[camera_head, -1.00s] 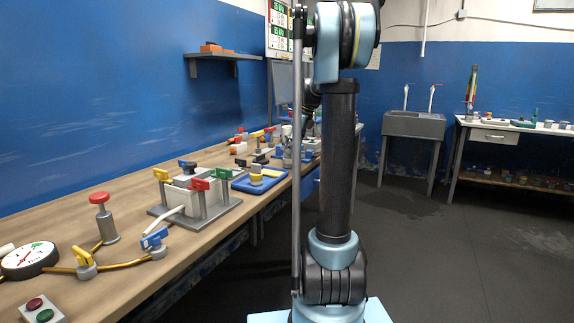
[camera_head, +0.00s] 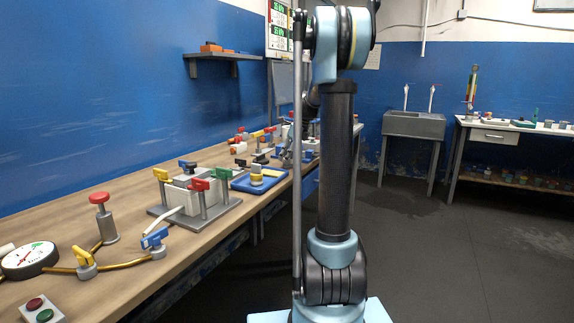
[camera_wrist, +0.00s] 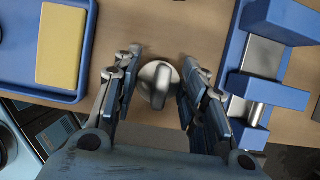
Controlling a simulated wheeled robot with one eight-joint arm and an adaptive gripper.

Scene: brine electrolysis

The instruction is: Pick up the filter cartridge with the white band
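My gripper (camera_wrist: 159,62) is open in the wrist view, with one finger on each side of a rounded silver-grey object (camera_wrist: 156,76) on the wooden bench. A gap shows between it and each finger. The object has a raised grey piece across its top and is seen from above. No clear white band shows on it, so I cannot tell whether it is the filter cartridge. In the head view my gripper is small and partly hidden behind my arm, over the far part of the bench (camera_head: 130,245).
In the wrist view, a blue tray (camera_wrist: 14,82) with a yellow block (camera_wrist: 62,46) lies left, and a blue holder (camera_wrist: 280,93) with metal parts stands close right. In the head view, a valve block (camera_head: 190,192) and a red-topped post (camera_head: 103,218) stand on the nearer bench.

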